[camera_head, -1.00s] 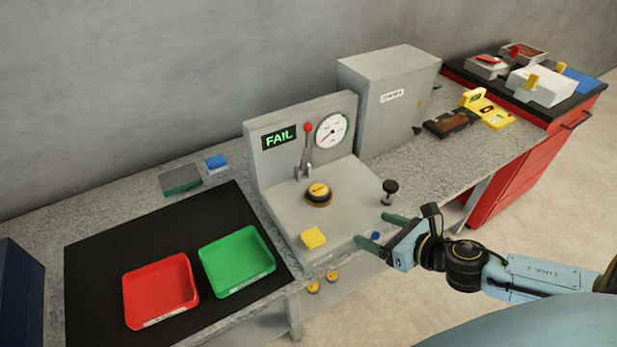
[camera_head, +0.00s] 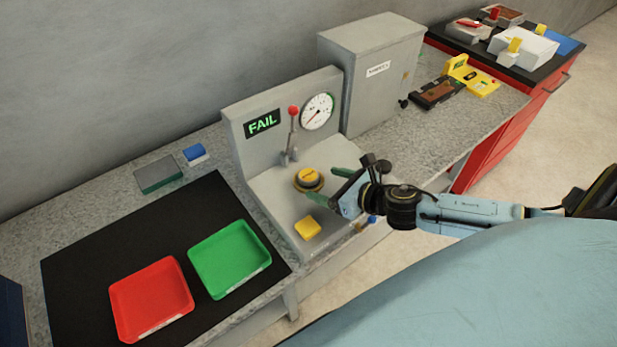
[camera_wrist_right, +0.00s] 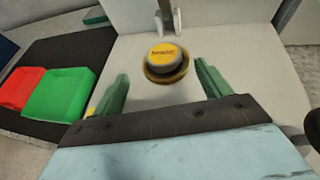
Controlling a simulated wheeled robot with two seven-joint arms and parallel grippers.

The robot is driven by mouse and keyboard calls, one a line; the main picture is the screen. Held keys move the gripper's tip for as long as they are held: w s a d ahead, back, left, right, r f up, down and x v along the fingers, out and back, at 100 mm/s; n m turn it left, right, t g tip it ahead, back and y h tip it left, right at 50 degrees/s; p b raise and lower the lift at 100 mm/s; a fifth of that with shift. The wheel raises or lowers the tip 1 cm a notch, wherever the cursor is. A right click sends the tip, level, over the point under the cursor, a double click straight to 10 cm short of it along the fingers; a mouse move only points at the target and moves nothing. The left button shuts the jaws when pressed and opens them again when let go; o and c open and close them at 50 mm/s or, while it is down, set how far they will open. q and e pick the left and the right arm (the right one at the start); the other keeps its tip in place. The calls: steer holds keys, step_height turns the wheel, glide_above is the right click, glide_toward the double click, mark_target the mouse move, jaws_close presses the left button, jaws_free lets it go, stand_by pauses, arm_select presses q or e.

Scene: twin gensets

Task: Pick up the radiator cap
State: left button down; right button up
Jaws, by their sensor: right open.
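The radiator cap (camera_head: 308,177) is round with a yellow labelled top and a dark rim. It sits on a brass-coloured seat on the grey tester's (camera_head: 262,197) flat deck. In the right wrist view the cap (camera_wrist_right: 165,55) lies ahead of and between the fingertips, not enclosed by them. My right gripper (camera_head: 325,184) is open and empty, just to the right of the cap; its green fingers also show in the right wrist view (camera_wrist_right: 160,82). My left gripper is not in view.
The tester carries a red-knobbed lever (camera_head: 292,130), a gauge (camera_head: 317,111), a FAIL display (camera_head: 262,123) and a yellow block (camera_head: 307,227). A red tray (camera_head: 151,299) and a green tray (camera_head: 229,259) lie on a black mat (camera_head: 75,255). A grey cabinet (camera_head: 370,75) stands behind.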

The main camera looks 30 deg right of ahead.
mark_target(308, 174)
steer(key=shift+d+r+x, duration=0.1)
steer(key=shift+r+x, duration=0.05)
steer(key=shift+x, duration=1.35)
steer(key=shift+d+r+x, duration=0.1)
steer(key=shift+r+x, duration=0.05)
steer(key=shift+x, duration=1.35)
steer(key=shift+w, duration=0.2)
steer(key=c, duration=1.1)
